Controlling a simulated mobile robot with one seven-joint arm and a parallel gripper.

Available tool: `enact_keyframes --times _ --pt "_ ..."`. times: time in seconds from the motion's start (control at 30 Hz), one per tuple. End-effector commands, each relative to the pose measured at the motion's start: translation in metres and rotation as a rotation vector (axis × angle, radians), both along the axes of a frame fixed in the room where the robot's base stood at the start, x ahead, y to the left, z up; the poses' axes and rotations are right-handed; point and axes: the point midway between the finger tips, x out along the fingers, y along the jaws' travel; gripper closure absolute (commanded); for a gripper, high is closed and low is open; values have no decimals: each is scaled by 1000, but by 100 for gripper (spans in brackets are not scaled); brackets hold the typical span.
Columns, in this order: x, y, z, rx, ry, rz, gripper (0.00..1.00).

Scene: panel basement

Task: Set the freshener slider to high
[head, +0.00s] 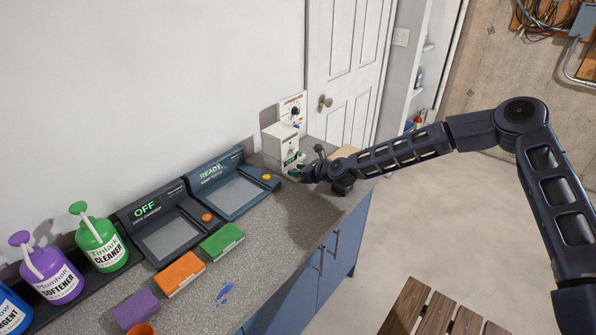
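A white box-shaped unit (279,143) stands at the far end of the counter against the wall. It has a small green mark on its front, and it may be the freshener; its label is too small to read. I cannot make out a slider or its setting. My gripper (298,171) is low over the counter, just in front of and beside this box. Whether it touches the box cannot be told. The fingers are small and dark, so I cannot see whether they are open or shut.
A panel with a dark knob (294,112) stands behind the box. Two dark consoles, reading "OFF" (164,228) and "READY" (226,187), sit along the counter (262,240). Green (222,242) and orange (179,273) blocks lie before them. Several bottles stand left. A slatted wooden seat (408,305) is below.

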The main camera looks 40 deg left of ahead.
Motion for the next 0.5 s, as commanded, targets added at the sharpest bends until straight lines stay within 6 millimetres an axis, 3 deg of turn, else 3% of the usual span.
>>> enact_keyframes --times 0.27,0.5 --pt "0 1 -1 0 0 0 62" --pt "0 1 0 0 0 0 100"
